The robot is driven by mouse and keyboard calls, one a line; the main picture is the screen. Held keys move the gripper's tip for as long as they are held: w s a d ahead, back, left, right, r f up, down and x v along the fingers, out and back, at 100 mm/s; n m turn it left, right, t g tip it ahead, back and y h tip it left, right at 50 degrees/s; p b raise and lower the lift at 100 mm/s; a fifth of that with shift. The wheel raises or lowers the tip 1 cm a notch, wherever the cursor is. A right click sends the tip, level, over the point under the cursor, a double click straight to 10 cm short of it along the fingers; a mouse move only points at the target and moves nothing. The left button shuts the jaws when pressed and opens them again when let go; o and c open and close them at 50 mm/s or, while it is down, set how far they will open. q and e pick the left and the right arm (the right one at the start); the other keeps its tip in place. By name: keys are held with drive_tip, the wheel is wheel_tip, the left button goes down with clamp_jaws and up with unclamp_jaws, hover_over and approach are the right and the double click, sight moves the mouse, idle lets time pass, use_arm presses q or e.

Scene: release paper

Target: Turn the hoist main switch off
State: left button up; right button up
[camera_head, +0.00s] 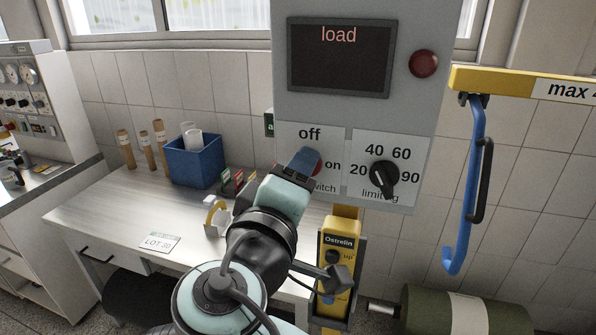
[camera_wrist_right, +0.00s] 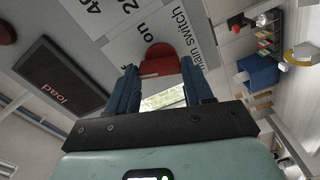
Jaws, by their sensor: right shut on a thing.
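The red main switch (camera_head: 319,166) is on the lower left of the grey control box (camera_head: 440,60), with "off" above it and "on" to its right. My right gripper (camera_head: 306,159) reaches up to it and covers most of it in the head view. In the right wrist view the red switch (camera_wrist_right: 161,53) sits between the two blue fingers of my right gripper (camera_wrist_right: 159,70), which is shut on its grip. Which mark the switch points to is hard to tell. My left gripper is not in view.
A black limit dial (camera_head: 383,180) sits right of the switch. The screen (camera_head: 339,57) reads "load", beside a red round light (camera_head: 424,64). A yellow pendant (camera_head: 340,262) hangs below. A blue hook (camera_head: 463,195) hangs at right. A table (camera_head: 110,215) holds a blue bin (camera_head: 194,162).

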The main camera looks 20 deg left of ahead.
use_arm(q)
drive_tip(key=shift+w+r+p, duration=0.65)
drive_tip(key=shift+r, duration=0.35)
use_arm(e)
drive_tip(key=shift+w+r+n, duration=0.1)
drive_tip(key=shift+n, duration=1.7)
drive_tip(key=o, duration=1)
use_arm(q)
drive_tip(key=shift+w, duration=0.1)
use_arm(e)
drive_tip(key=shift+o, duration=0.2)
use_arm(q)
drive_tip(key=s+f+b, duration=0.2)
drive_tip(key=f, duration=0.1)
use_arm(e)
drive_tip(key=s, duration=1.3)
drive_tip(key=shift+s+a, duration=0.15)
drive_tip(key=shift+a, duration=0.05)
